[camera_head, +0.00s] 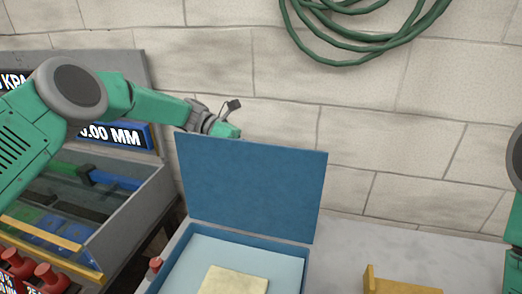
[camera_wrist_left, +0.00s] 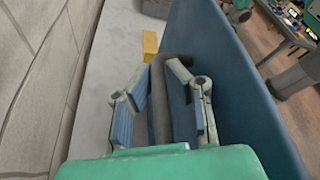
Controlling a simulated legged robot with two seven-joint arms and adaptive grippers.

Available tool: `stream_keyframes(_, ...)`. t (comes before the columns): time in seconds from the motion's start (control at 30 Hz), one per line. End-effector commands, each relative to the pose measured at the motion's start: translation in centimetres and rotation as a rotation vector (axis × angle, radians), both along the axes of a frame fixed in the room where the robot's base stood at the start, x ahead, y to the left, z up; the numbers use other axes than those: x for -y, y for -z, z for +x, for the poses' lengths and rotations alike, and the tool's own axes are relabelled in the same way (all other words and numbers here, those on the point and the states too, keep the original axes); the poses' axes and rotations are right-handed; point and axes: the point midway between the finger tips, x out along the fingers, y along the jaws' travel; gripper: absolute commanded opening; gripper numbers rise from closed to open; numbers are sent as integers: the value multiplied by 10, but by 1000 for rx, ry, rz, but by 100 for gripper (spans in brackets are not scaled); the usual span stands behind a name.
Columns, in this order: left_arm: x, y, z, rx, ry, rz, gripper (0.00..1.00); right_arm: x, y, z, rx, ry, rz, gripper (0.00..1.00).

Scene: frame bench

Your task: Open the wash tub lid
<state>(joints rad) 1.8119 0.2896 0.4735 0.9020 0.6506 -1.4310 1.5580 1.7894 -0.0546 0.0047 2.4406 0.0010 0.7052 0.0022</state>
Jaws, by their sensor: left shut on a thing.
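The blue wash tub (camera_head: 175,280) stands on a grey bench with its lid (camera_head: 250,185) raised to about upright at the back. Its light blue inside shows, with a pale cream slab (camera_head: 235,281) in it. My left gripper (camera_head: 225,128) is behind the lid's upper left edge, partly hidden by it. In the left wrist view the left gripper (camera_wrist_left: 163,88) is shut around a dark grey bar handle (camera_wrist_left: 160,115), next to the blue lid (camera_wrist_left: 235,90). My right arm shows only at the right edge of the head view; its gripper is out of view.
A machine with a display (camera_head: 115,135) and red knobs (camera_head: 50,277) stands at the left. A yellow bracket (camera_head: 400,286) lies on the bench right of the tub. A stone wall with a green hose (camera_head: 345,50) rises close behind. Bench space between tub and bracket is clear.

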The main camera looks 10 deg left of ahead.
Motion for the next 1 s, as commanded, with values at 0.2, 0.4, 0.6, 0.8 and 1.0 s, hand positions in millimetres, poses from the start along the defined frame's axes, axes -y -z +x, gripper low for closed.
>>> stream_keyframes(0.2, -3, 4, 0, -9, -1, 8, 0, 0, 0, 0, -1, 0, 0, 40)
stream_keyframes(0.4, -3, 4, 0, -9, 0, 7, 0, 0, 0, 0, -1, 0, 0, 40)
stream_keyframes(0.6, -1, 3, 0, -8, 1, 6, 32, 0, 0, 0, -1, 0, 0, 40)
stream_keyframes(0.8, 0, 2, 0, -7, 0, 5, 32, 0, -1, -3, 2, 0, 0, 40)
stream_keyframes(1.0, -20, -5, 6, -6, -2, 6, 32, 1, -1, -4, 3, 0, 1, 40)
